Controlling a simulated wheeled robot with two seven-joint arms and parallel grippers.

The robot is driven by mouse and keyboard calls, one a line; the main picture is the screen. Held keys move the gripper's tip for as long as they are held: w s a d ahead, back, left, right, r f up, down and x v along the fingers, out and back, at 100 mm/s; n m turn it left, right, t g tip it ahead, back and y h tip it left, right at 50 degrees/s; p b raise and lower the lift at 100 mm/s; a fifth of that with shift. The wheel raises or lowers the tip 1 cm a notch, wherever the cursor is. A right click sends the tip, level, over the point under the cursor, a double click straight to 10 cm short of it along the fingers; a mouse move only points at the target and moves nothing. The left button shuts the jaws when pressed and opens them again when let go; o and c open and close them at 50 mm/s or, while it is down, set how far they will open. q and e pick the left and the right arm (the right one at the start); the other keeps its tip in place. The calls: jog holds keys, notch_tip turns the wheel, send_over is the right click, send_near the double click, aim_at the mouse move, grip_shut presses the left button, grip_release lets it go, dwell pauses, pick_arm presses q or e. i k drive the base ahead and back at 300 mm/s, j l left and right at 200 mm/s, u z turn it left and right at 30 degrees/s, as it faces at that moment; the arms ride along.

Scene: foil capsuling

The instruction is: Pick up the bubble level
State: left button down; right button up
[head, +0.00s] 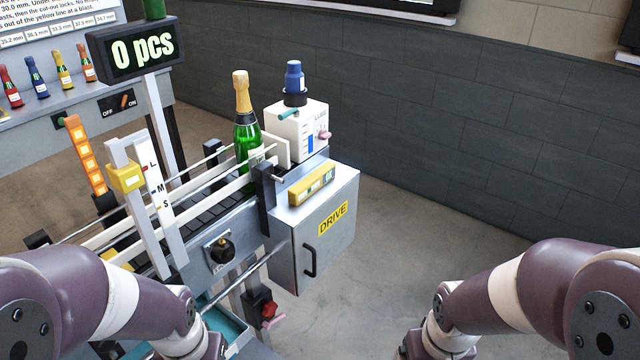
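The bubble level (311,186) is a short yellow bar with pale windows and a greenish patch near its right end. It lies on top of the grey drive cabinet (338,191), along its left side and close to the conveyor's end. Nothing is touching it from above. My two arms come in at the lower left and lower right corners. Both grippers are below the picture's bottom edge and out of view, well apart from the level.
A green bottle with gold foil (246,132) stands on the conveyor (205,207), behind the level. A white box with a blue-topped part (304,128) stands at the cabinet's back. A post with a yellow block (127,177) rises at left. Floor at right is clear.

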aim_at(305, 189)
jog(key=u, duration=0.35)
jog(key=i+l+u, duration=0.3)
jog(key=l+u, duration=0.35)
jog(key=i+l+u, duration=0.3)
jog(key=l+u, duration=0.35)
jog(key=i+l, duration=0.15)
jog(key=l, duration=0.35)
jog(key=i+l+u, duration=0.1)
jog(key=l, duration=0.4)
jog(key=i+l, duration=0.1)
jog(key=l, duration=0.4)
jog(key=i+l, duration=0.15)
jog(key=l, duration=0.35)
jog(key=i+l+u, duration=0.1)
jog(key=l, duration=0.35)
jog(key=i+l, duration=0.1)
jog(key=l, duration=0.45)
